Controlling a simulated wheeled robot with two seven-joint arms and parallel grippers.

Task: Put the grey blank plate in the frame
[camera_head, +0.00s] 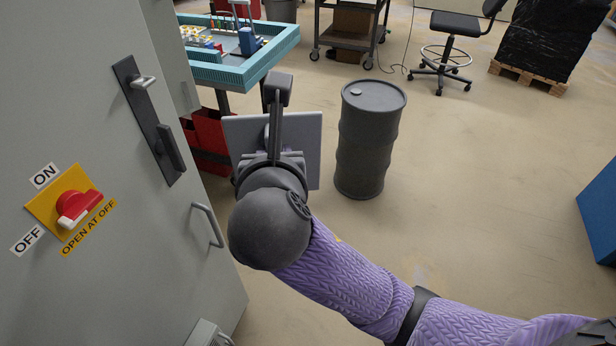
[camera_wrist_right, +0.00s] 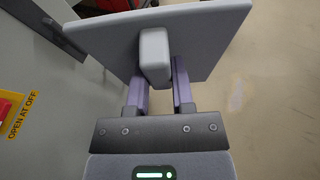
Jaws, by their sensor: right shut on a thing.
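My right gripper (camera_head: 272,142) is shut on the grey blank plate (camera_head: 306,150), out in front of the cabinet's right edge. In the right wrist view the fingers (camera_wrist_right: 160,75) close on a pale grey block-shaped grip in the middle of the plate (camera_wrist_right: 212,35). The plate is a flat rectangular sheet and sits tilted in that view. In the head view the arm and gripper hide its middle. I cannot make out the frame in either view. My left gripper is not in view.
A grey cabinet (camera_head: 120,225) with a red ON/OFF switch (camera_head: 77,206) and handles stands close on the left. A dark drum (camera_head: 367,145) stands right of the plate. A teal-edged workbench (camera_head: 240,70) is behind, with red bins (camera_head: 208,130) below.

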